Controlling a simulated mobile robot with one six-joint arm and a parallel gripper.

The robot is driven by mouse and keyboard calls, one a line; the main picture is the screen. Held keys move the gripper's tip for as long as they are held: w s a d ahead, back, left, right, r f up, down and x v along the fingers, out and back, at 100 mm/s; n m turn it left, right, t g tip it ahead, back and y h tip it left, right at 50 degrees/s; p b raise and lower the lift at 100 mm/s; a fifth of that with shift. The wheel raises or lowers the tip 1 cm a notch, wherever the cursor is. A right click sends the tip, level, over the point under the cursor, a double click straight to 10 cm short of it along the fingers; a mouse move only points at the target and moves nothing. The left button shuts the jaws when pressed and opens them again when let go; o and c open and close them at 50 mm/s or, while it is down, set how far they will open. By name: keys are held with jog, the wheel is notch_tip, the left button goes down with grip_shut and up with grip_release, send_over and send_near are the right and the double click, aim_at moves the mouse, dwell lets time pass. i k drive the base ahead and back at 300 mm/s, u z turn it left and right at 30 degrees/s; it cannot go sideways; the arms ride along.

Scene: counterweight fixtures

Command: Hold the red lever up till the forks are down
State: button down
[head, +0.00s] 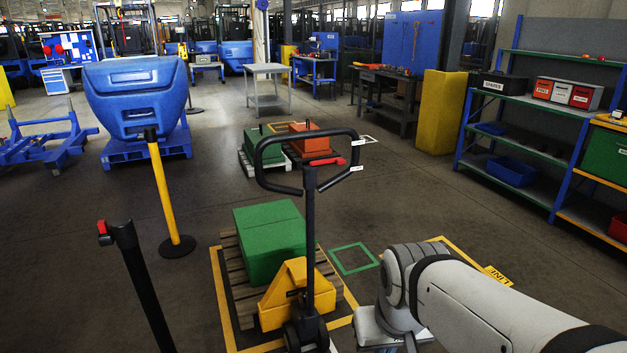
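The red lever (327,161) sits inside the black looped handle (259,152) of a yellow hand pallet truck (298,293). The handle stands upright in front of me. The truck's forks are hidden under a wooden pallet (231,262) that carries a green block (270,240). I cannot tell how high the forks are. My arm comes in from the lower right, with its wrist at the bottom edge, right of the truck and below the handle. My gripper's fingers are not visible. Nothing of mine touches the lever.
A yellow floor outline (222,300) surrounds the pallet. A black post (138,280) stands near left, a yellow post (166,190) behind it. Farther back are a blue bin (137,95) and a second pallet with green and orange blocks (310,141). Shelves (540,115) stand right.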

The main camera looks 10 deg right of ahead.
aim_at(338, 159)
jog(key=z, duration=0.15)
jog(key=i, duration=0.9)
jog(key=u, duration=0.05)
